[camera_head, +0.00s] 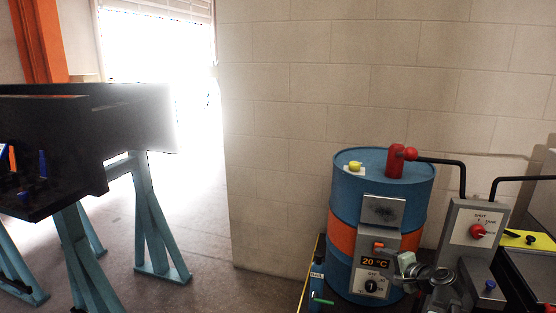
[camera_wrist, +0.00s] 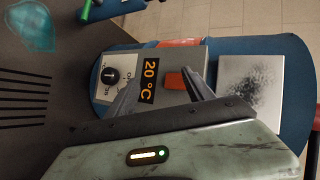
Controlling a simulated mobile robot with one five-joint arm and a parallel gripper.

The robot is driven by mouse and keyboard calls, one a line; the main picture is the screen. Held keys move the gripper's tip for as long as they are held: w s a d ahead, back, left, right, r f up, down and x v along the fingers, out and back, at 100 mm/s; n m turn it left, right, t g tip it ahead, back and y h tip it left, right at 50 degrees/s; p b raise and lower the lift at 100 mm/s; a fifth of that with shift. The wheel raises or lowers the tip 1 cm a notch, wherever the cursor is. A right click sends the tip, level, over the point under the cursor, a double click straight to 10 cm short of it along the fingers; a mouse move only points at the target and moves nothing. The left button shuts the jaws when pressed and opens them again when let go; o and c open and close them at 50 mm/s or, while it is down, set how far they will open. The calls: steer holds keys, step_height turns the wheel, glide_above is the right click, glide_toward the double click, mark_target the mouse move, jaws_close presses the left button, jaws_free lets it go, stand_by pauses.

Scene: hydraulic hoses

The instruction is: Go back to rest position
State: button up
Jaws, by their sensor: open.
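My gripper (camera_wrist: 161,72) is open and empty in the wrist view, its two fingers spread in front of the control box (camera_wrist: 205,54) on the drum. The orange "20 °C" display (camera_wrist: 150,80) shows between the fingers, with an orange-red switch (camera_wrist: 184,84) by the right fingertip. The black knob (camera_wrist: 110,75) lies left of the fingers. In the head view, part of my arm's grey end (camera_head: 432,275) is in front of the lower right of the blue and orange drum (camera_head: 342,242). Whether the fingers touch the box cannot be told.
A red valve (camera_head: 396,162) and a yellow cap (camera_head: 355,166) sit on the drum top. A grey panel with a red knob (camera_head: 477,232) stands right of it, joined by black piping. A dark bench on blue legs (camera_head: 150,215) stands left. Floor between is clear.

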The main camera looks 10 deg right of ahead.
steer(key=s+a+f+n+g+y, duration=0.1)
steer(key=a+f+n+g, duration=0.5)
steer(key=a, duration=0.7)
steer(key=s+a+f+n+g+h, duration=0.4)
steer(key=s+a+f+n+g, duration=0.35)
steer(key=s+a, duration=0.45)
step_height(320, 180, up, 18)
steer(key=w+p, duration=0.1)
steer(key=p, duration=1.7)
steer(key=shift+r+n+t+p, duration=0.2)
steer(key=shift+n+t+p, duration=0.15)
steer(key=shift+t, duration=0.1)
steer(key=shift+w+a, duration=0.1)
